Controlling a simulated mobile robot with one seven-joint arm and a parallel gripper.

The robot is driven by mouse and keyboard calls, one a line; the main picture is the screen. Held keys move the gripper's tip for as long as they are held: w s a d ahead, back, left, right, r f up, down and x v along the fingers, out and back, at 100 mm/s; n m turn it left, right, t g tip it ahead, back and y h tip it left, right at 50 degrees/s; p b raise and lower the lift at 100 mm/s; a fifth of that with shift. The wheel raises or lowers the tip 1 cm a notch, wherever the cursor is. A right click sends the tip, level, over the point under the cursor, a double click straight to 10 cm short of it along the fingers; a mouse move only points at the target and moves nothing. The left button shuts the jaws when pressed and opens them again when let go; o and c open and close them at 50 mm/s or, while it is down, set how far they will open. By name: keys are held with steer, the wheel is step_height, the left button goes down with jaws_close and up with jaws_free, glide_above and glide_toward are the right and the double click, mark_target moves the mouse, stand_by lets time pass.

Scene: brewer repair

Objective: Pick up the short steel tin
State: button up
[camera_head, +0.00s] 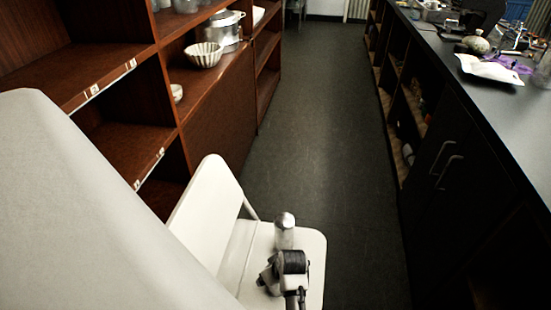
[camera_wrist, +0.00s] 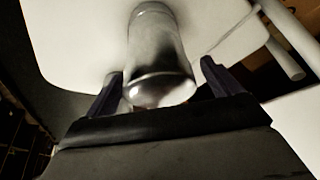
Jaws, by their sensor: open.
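A shiny steel tin (camera_head: 285,231), a rounded cylinder, stands on the seat of a white chair (camera_head: 313,255) in the head view. In the wrist view the tin (camera_wrist: 157,45) is in the middle, its near end between the two dark fingers. My gripper (camera_head: 287,263) is just in front of the tin in the head view and hides its lower part. In the wrist view my gripper (camera_wrist: 161,78) is open, with a finger on either side of the tin. A gap shows at the right finger; whether the left one touches is unclear.
The chair's backrest (camera_head: 207,207) rises to the left of the tin. A brown shelf (camera_head: 216,118) with a fluted white bowl (camera_head: 204,55) and a metal pot (camera_head: 226,27) runs along the left. A dark counter (camera_head: 500,110) stands at right. The floor (camera_head: 315,130) between is clear.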

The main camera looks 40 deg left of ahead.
steer(key=shift+f, duration=0.2)
steer(key=c, duration=1.2)
steer(key=shift+a+r, duration=0.1)
steer(key=shift+r, duration=0.05)
